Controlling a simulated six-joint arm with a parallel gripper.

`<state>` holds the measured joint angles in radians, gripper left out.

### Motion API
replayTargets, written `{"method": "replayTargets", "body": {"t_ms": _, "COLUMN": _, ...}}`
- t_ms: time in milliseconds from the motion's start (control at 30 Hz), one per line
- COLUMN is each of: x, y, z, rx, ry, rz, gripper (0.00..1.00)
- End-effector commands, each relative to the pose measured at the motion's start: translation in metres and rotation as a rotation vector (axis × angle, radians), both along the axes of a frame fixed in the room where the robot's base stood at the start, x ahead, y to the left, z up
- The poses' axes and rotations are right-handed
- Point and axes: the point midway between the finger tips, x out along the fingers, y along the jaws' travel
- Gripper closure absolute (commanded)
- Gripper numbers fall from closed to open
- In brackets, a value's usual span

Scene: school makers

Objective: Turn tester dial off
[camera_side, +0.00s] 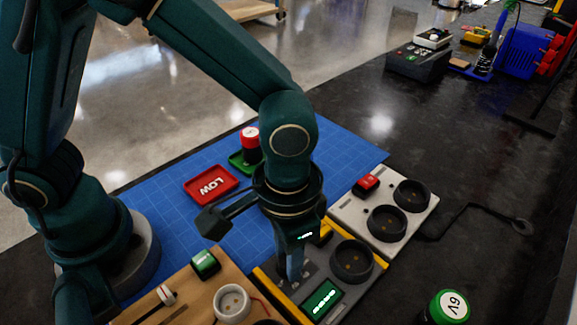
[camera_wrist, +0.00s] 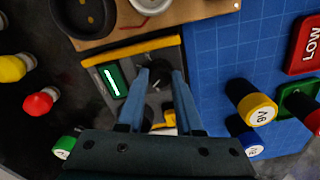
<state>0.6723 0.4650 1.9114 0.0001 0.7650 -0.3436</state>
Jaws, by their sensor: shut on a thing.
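The tester (camera_side: 286,303) is a dark grey box with yellow edges, lying at the front of the table. Its green display (camera_side: 322,298) is lit; the characters are too small to read surely. It also shows in the wrist view (camera_wrist: 112,80). The small dark dial (camera_wrist: 158,77) sits on the tester's face beside the display. My gripper (camera_wrist: 158,74) points down at the tester with its blue fingers on either side of the dial, shut on it. In the side view my gripper (camera_side: 293,265) hides the dial. The dial's pointer direction cannot be told.
A white panel with black sockets (camera_side: 412,194) adjoins the tester; a wooden board (camera_side: 190,285) stands at its left. On the blue mat are a red LOW tray (camera_side: 210,183) and a red-capped cell (camera_side: 250,140).

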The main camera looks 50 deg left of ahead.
Motion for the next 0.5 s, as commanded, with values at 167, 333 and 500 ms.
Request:
{"method": "replayTargets", "body": {"t_ms": 167, "x": -0.0002, "y": 0.0003, "z": 0.0009, "rx": 0.001, "ry": 0.001, "rz": 0.162, "gripper": 1.00}}
{"method": "replayTargets", "body": {"t_ms": 333, "x": -0.0002, "y": 0.0003, "z": 0.0009, "rx": 0.001, "ry": 0.001, "rz": 0.301, "gripper": 1.00}}
{"method": "replayTargets", "body": {"t_ms": 500, "x": -0.0003, "y": 0.0002, "z": 0.0009, "rx": 0.001, "ry": 0.001, "rz": 0.410, "gripper": 1.00}}
